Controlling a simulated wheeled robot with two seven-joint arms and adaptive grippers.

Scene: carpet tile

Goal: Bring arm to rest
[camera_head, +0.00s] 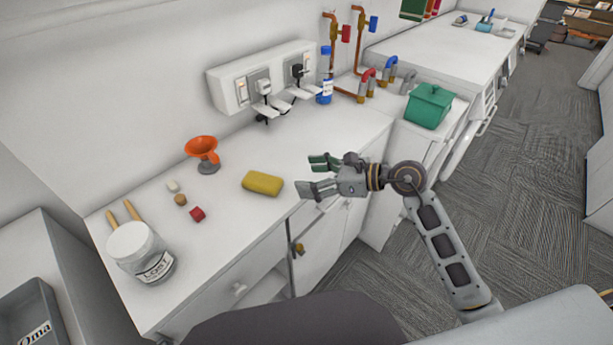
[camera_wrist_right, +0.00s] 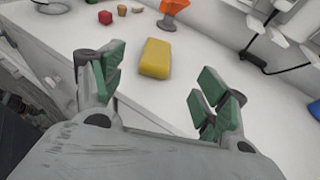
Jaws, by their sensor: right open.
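My right arm (camera_head: 440,240) comes in from the lower right in the head view. My right gripper (camera_head: 312,175) is open and empty, held above the front edge of the white counter (camera_head: 330,140). In the right wrist view its green-padded fingers (camera_wrist_right: 160,92) stand wide apart. A yellow sponge-like block (camera_head: 262,183) lies on the counter left of the gripper, apart from it. The block (camera_wrist_right: 156,58) shows beyond and between the fingers in the wrist view. My left gripper is not in view.
An orange funnel-shaped thing (camera_head: 202,151), small blocks (camera_head: 197,214) and a labelled jar (camera_head: 142,252) stand on the counter at left. Plugs and cables (camera_head: 265,88), a blue bottle (camera_head: 325,90) and pipes (camera_head: 366,85) are at the back. A green box (camera_head: 428,106) stands right. Carpet floor (camera_head: 530,170) is open.

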